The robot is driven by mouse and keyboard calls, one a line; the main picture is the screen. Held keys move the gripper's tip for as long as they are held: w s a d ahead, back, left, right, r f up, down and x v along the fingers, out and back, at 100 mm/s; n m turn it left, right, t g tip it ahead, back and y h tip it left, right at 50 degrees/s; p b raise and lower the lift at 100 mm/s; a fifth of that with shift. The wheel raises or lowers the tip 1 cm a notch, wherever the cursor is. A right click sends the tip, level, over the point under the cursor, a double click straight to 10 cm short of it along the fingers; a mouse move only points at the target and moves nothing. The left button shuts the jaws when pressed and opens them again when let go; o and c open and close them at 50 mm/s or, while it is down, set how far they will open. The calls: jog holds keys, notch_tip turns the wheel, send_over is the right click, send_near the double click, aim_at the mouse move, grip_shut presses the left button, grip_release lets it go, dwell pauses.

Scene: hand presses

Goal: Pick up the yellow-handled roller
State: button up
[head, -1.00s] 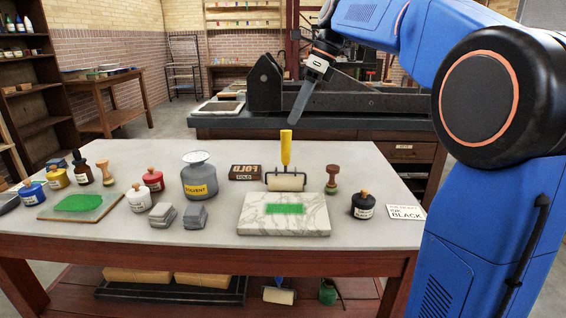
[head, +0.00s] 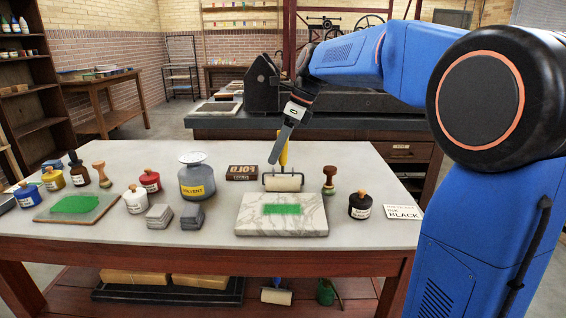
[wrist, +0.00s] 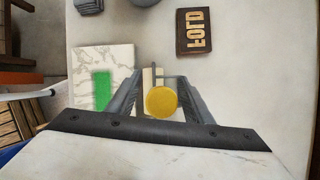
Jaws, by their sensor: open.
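The yellow-handled roller (head: 283,182) stands with its handle upright on the table, just behind the marble slab, its pale cylinder lying across. My gripper (head: 274,160) is above and in front of the handle and hides part of it in the head view. In the wrist view the round yellow handle end of the roller (wrist: 161,102) lies between the two open fingers of my gripper (wrist: 160,88). The jaws are apart and hold nothing. Whether a finger touches the handle cannot be told.
The marble slab (head: 282,226) with a green patch lies in front of the roller. A FOLD block (head: 242,172), a solvent can (head: 197,182), a wooden-handled stamp (head: 329,182) and a black ink jar (head: 360,206) stand around it. Table space is clear at the front.

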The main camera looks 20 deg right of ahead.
jog(key=shift+a+f, duration=0.1)
jog(key=shift+f, duration=0.15)
jog(key=c, duration=1.1)
jog(key=shift+o, duration=0.3)
jog(key=shift+r, duration=0.15)
